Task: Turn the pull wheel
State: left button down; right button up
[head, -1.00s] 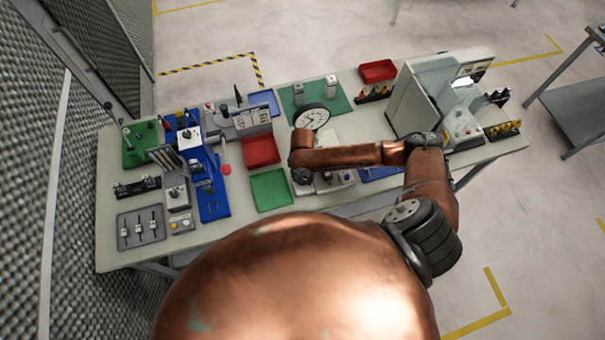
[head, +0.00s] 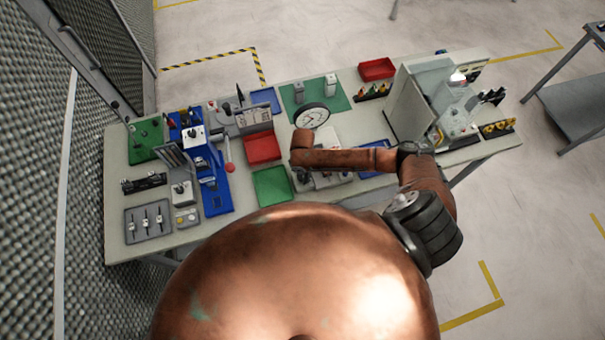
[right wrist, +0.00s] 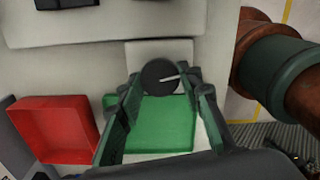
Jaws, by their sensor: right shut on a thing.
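In the right wrist view, a dark round wheel (right wrist: 160,76) with a white line across its face sits between the fingertips of my right gripper (right wrist: 166,88). The two fingers are shut on its sides. A green surface (right wrist: 165,125) shows behind and below it. In the head view, my right gripper (head: 303,180) hangs below the end of the copper arm over the middle of the bench, mostly hidden by the arm. The wheel cannot be made out there. My left gripper is in neither view.
A round white dial (head: 311,117) stands just behind my right wrist. A red tray (head: 262,148) and a green tray (head: 272,187) lie to its left. A grey machine housing (head: 412,105) stands to the right. Blue fixtures (head: 214,190) crowd the left side.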

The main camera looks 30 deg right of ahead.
jog(key=shift+w+m, duration=0.1)
jog(key=shift+m, duration=0.2)
jog(key=o, duration=1.2)
jog(key=shift+c, duration=0.2)
notch_tip(320, 180, up, 12)
dwell(0.4)
